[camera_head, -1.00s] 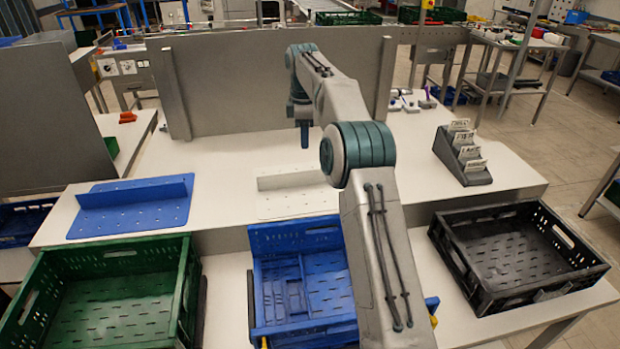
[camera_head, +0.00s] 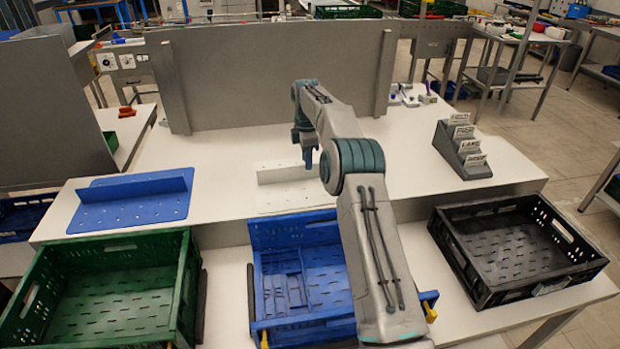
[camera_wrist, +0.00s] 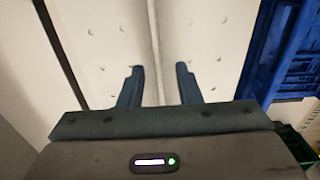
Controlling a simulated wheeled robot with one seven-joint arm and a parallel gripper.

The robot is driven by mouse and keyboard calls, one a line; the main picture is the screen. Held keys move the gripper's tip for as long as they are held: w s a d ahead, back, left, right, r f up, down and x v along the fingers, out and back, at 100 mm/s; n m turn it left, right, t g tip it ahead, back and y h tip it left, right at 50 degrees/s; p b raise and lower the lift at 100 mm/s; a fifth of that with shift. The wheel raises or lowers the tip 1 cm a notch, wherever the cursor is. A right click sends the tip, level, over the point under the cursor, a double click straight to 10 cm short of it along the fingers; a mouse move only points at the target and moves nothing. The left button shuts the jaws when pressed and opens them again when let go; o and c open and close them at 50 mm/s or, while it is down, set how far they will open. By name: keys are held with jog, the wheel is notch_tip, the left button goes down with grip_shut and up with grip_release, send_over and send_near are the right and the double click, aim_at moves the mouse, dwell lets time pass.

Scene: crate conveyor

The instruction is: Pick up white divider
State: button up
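The white divider (camera_head: 284,174) stands on the white table behind the blue crate, an upright wall on a flat base with holes. In the wrist view the white divider (camera_wrist: 105,40) lies ahead of my gripper, its upright wall running up the picture between the fingers. My gripper (camera_wrist: 160,72) is open, with a wide gap between its two dark fingers, and nothing is held. In the head view my gripper (camera_head: 308,158) is above the right end of the divider. I cannot tell whether the fingers reach down beside the wall.
A blue divider (camera_head: 134,200) is on the table at left. Green (camera_head: 110,247), blue (camera_head: 262,235) and black (camera_head: 470,290) crates stand in front. A grey card holder (camera_head: 462,165) is at right. A grey panel (camera_head: 240,75) stands behind. The tabletop between the dividers is clear.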

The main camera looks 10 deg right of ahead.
aim_at(310, 178)
jog(key=shift+w+d+f+p, duration=0.15)
jog(key=shift+f+p, duration=0.1)
jog(key=shift+f, duration=0.65)
jog(key=shift+s+d+f+p, duration=0.1)
jog(key=shift+f+p, duration=0.1)
jog(key=shift+f, duration=0.7)
jog(key=shift+w+d+f+p, duration=0.15)
jog(key=shift+f+p, duration=0.1)
jog(key=shift+f, duration=0.65)
grip_shut()
